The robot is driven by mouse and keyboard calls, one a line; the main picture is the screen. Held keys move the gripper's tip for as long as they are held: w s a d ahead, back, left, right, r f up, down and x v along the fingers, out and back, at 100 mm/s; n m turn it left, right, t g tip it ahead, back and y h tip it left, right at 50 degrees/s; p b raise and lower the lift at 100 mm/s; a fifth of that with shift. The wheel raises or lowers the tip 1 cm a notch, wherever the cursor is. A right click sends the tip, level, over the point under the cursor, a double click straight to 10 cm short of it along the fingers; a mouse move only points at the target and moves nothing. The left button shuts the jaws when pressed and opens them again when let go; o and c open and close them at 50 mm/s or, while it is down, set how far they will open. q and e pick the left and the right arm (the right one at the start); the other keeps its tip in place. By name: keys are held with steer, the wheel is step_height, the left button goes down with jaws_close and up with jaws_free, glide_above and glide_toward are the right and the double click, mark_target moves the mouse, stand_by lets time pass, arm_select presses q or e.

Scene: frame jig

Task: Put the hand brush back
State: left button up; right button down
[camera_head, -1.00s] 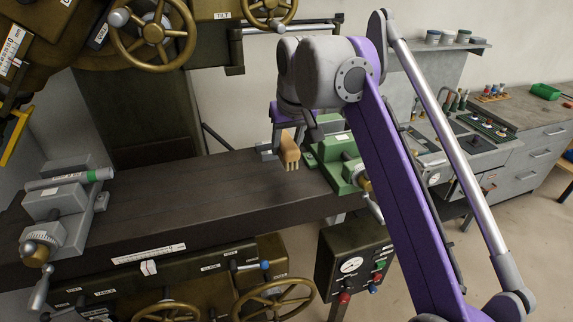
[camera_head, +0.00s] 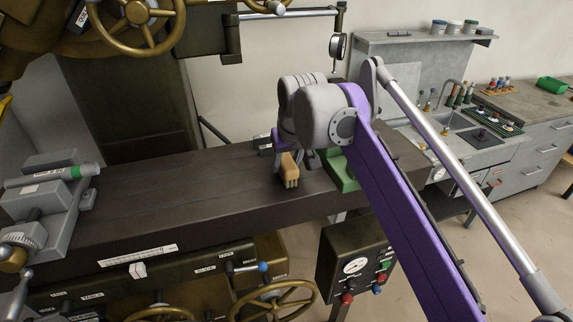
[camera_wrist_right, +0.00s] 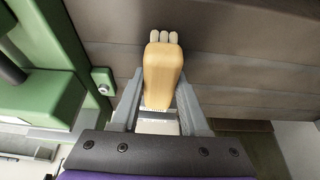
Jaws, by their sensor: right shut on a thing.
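The hand brush (camera_head: 289,170) has a tan wooden block and pale bristle tufts. It is near the right end of the dark machine bed (camera_head: 190,188), beside the green vise. In the right wrist view the brush (camera_wrist_right: 163,72) lies between the two grey fingers, bristles pointing away from the wrist. My right gripper (camera_wrist_right: 160,105) is shut on it; in the head view the gripper (camera_head: 280,152) is partly hidden behind the brush and my arm. Whether the bristles touch the bed, I cannot tell. My left gripper is out of view.
The green vise (camera_head: 342,172) stands right of the brush, partly hidden by my arm. A grey fixture with a cylinder (camera_head: 45,200) stands at the bed's left end. The bed's middle is clear. A sink bench (camera_head: 478,140) and grey shelf (camera_head: 420,40) are behind at right.

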steer(key=shift+f, duration=0.15)
steer(key=shift+c, duration=2.1)
jaws_free()
steer(key=p+v, duration=0.2)
steer(key=v, duration=1)
